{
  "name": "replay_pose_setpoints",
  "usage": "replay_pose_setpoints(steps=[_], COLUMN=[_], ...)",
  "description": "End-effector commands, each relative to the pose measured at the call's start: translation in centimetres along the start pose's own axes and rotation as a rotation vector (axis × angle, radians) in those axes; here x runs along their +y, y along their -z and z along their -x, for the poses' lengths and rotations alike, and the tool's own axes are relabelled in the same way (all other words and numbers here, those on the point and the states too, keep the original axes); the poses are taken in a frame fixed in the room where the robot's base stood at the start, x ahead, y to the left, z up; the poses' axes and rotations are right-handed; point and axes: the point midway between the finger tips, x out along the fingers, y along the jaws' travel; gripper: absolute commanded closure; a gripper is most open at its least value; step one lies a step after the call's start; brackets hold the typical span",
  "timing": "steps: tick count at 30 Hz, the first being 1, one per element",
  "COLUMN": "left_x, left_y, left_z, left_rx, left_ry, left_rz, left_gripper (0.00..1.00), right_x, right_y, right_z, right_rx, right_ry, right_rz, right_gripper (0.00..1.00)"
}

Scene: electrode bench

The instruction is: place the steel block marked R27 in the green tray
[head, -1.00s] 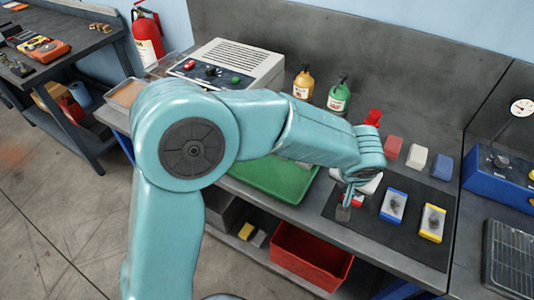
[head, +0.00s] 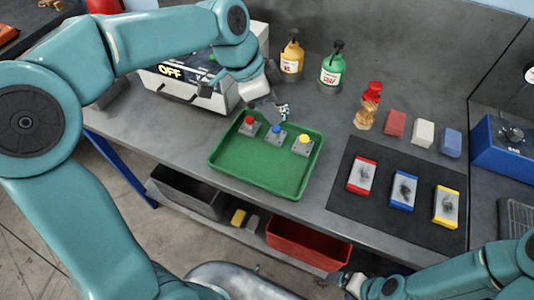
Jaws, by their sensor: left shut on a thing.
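The green tray (head: 225,163) lies on the bench. Three small grey blocks with a red knob (head: 249,124), a blue knob (head: 275,134) and a yellow knob (head: 304,143) stand in its back half. My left gripper (head: 274,108) is above the tray's back edge, shut on a small grey thing with a black-and-white speckled face (head: 283,112). Its marking is too small to read, so I cannot tell whether it is R27. My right gripper (head: 348,281) is low at the bottom, in front of the bench; its jaws are unclear.
A dark mat (head: 341,203) at right holds red-, blue- and yellow-ended blocks with dark smudges. Behind stand a red-topped wooden stamp (head: 368,108), three coloured blocks and two bottles (head: 333,68). A box showing OFF (head: 185,85) is left. The tray's front half is clear.

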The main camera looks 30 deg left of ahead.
Motion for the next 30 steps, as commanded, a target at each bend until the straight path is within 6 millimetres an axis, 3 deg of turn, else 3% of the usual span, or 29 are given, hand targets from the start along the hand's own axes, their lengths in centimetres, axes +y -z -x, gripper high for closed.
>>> replay_pose_setpoints(steps=[6, 11, 14, 24, 30], left_x=[0.8, 1.1, 1.1, 0.8, 0.7], left_y=[-1.7, -2.4, -3.3, -7.1, -8.2], left_z=[3.9, 4.6, 2.8, -6.2, -8.9], left_rx=[0.002, -0.001, -0.003, -0.004, -0.003], left_ry=[-0.147, -0.197, -0.206, -0.206, -0.202], left_rz=[-0.366, -0.477, -0.487, -0.484, -0.486], left_gripper=[1.0, 1.0, 1.0, 1.0, 1.0], right_x=[0.5, 0.6, 0.7, 0.8, 0.7], right_y=[0.0, 0.0, 0.0, 0.0, 0.1], right_z=[-1.5, -1.7, -1.9, -2.1, -2.0], right_rx=[0.0, 0.0, 0.0, 0.0, 0.0], right_ry=[0.0, 0.0, 0.0, 0.0, 0.0], right_rz=[0.0, 0.0, 0.0, 0.0, 0.0], right_gripper=[0.09, 0.09, 0.09, 0.09, 0.09])
